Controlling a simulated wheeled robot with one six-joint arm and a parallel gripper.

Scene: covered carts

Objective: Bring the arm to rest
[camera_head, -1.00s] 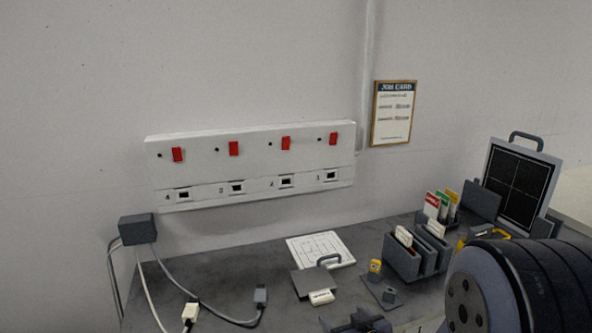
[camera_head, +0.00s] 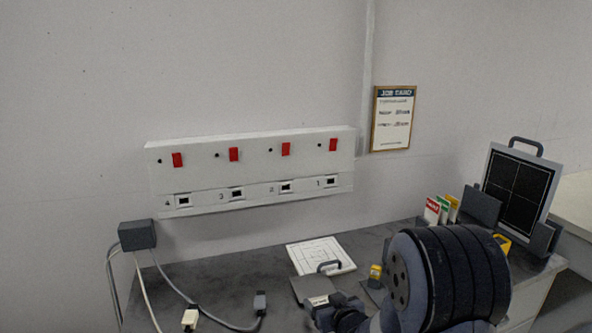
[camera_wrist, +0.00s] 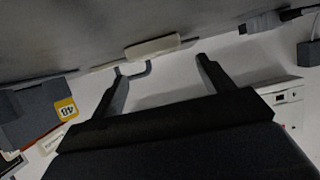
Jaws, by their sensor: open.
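My gripper (camera_wrist: 163,88) shows in the wrist view with its two dark fingers spread apart and nothing between them. In the head view my dark, ribbed arm covers the lower right of the bench, and the fingertips cannot be made out there. A grey plate with a handle (camera_head: 310,289) lies on the bench just left of my arm, with a small white label piece beside my wrist. A white sheet with a line drawing (camera_head: 318,255) lies behind it.
A white panel with red switches (camera_head: 250,172) is on the wall. Cables hang from a grey box (camera_head: 137,234); a white plug (camera_head: 190,318) and a grey plug (camera_head: 260,302) lie on the bench. Card holders and a black framed board (camera_head: 520,190) stand at right. The bench's left middle is clear.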

